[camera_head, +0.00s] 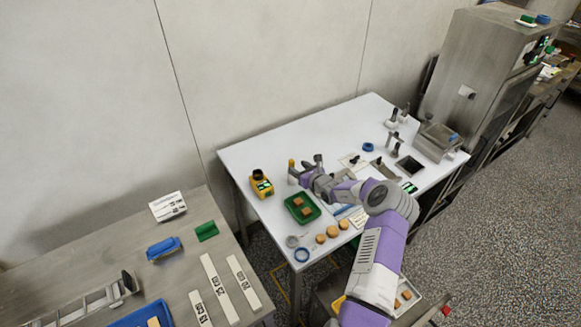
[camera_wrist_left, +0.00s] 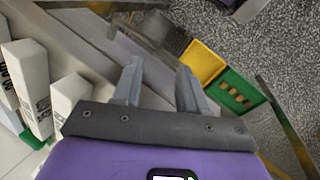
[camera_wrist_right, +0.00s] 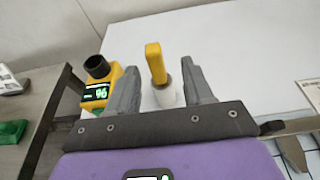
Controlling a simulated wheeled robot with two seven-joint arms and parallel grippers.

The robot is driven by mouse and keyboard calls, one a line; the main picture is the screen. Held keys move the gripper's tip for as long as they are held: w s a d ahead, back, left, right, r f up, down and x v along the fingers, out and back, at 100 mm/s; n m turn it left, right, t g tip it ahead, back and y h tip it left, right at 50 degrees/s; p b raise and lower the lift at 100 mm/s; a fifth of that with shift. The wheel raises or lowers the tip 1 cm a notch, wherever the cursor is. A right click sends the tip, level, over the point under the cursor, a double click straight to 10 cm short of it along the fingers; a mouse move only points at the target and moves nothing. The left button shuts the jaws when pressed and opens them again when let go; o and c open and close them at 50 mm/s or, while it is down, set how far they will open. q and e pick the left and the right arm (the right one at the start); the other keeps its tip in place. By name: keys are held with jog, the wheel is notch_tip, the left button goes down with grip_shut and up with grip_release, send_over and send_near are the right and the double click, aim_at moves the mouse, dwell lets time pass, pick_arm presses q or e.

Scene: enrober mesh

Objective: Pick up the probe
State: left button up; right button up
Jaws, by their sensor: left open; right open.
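The probe has a yellow handle and stands upright in a white holder. It shows in the head view (camera_head: 291,164) near the left end of the white table (camera_head: 262,142), and in the right wrist view (camera_wrist_right: 154,63). My right gripper (camera_wrist_right: 156,82) is open. In the head view this gripper (camera_head: 304,167) is just right of the probe. My left gripper (camera_wrist_left: 158,80) is open and empty in the left wrist view; I cannot make it out in the head view.
A yellow meter (camera_head: 262,186) stands left of the probe; its lit display shows in the right wrist view (camera_wrist_right: 97,92). A green tray (camera_head: 316,212) with brown pieces lies in front. The steel table (camera_head: 90,248) holds white labelled bars (camera_head: 219,286) and a blue brush (camera_head: 164,248).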

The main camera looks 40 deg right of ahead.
aim_at(293, 164)
jog(key=w, duration=0.3)
jog(key=shift+w+a+f, duration=0.15)
jog(key=shift+w+f, duration=0.05)
jog(key=shift+x, duration=0.8)
grip_shut()
